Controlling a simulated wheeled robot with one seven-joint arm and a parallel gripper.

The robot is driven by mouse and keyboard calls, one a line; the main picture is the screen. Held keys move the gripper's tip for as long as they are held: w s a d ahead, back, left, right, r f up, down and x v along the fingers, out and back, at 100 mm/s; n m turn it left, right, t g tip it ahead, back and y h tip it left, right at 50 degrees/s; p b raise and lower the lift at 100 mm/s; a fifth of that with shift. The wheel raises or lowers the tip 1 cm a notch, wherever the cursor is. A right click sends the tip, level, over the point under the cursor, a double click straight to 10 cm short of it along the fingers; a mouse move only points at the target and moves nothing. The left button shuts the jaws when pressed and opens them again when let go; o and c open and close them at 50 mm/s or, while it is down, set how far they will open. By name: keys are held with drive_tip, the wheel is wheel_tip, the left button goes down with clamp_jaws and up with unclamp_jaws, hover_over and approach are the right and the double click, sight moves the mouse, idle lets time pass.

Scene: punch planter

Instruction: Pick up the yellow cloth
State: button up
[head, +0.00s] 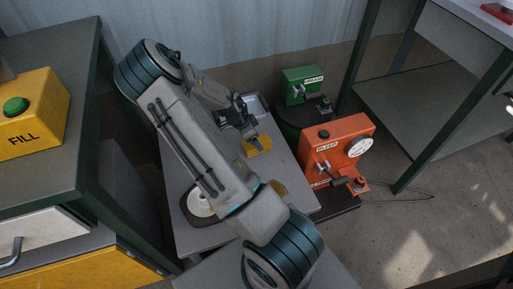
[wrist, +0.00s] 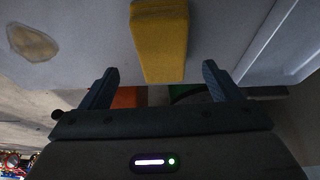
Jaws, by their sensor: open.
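The yellow cloth (head: 259,146) lies on the grey work surface (head: 284,165) in the head view, as a small folded block. In the wrist view the yellow cloth (wrist: 160,42) is at the top middle, ahead of my fingertips and between their lines. My gripper (head: 249,131) is just beside the cloth in the head view, partly overlapping it. Whether a finger touches the cloth cannot be told.
A metal tray (head: 262,103) lies behind the cloth. A white round dish (head: 197,204) is at the left, partly behind my arm. A tan piece (head: 279,187) lies near the right edge. An orange machine with a gauge (head: 337,146) and a green box (head: 302,84) stand to the right.

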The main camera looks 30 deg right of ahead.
drive_tip(key=shift+a+b+x, duration=0.1)
drive_tip(key=shift+b+x, duration=0.6)
drive_tip(key=shift+x, duration=0.7)
drive_tip(key=shift+a+b+x, duration=0.15)
drive_tip(key=shift+b+x, duration=0.5)
drive_tip(key=shift+x, duration=0.7)
drive_tip(key=shift+w+f, duration=0.2)
drive_tip(key=shift+f, duration=0.2)
drive_tip(key=c, duration=1.1)
